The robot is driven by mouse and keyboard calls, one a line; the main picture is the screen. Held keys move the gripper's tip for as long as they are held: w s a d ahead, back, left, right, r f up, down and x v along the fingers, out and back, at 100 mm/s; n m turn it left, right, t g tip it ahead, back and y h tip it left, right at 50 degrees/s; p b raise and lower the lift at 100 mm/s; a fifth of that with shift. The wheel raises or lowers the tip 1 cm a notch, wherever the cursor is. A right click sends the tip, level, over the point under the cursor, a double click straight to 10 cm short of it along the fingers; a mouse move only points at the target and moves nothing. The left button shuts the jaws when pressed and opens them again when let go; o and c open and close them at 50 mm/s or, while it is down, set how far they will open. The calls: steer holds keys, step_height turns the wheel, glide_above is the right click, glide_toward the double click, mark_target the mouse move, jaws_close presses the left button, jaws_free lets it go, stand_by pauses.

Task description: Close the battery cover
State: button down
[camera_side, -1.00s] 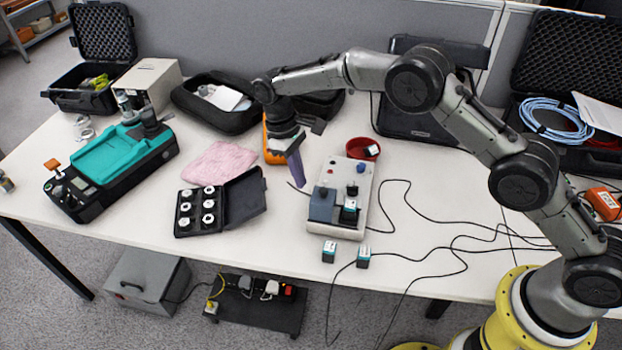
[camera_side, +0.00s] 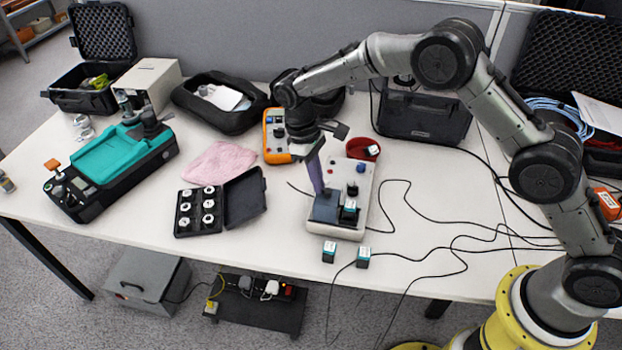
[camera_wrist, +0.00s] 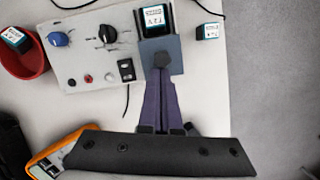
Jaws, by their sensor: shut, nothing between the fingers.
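The blue-grey battery cover (camera_side: 325,208) is on the front left part of the pale control box (camera_side: 347,232). It looks nearly flat; whether it is fully closed I cannot tell. In the wrist view the cover (camera_wrist: 175,45) lies under my fingertips. My gripper (camera_side: 320,191) is shut and empty, its purple fingers pointing down at the cover. The tips (camera_wrist: 161,63) appear to touch it, but exact contact is unclear. A white-labelled battery (camera_side: 349,211) sits in the box right beside the cover; it also shows in the wrist view (camera_wrist: 153,20).
Two loose batteries (camera_side: 329,251) (camera_side: 363,258) stand near the table's front edge. A red bowl (camera_side: 372,148) holding a battery is behind the box. An orange multimeter (camera_side: 275,138) lies behind my gripper. An open black case (camera_side: 198,212) is left; cables run right.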

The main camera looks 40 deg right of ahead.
steer(key=shift+s+d, duration=1.85)
steer(key=shift+s, duration=0.25)
steer(key=shift+f, duration=0.1)
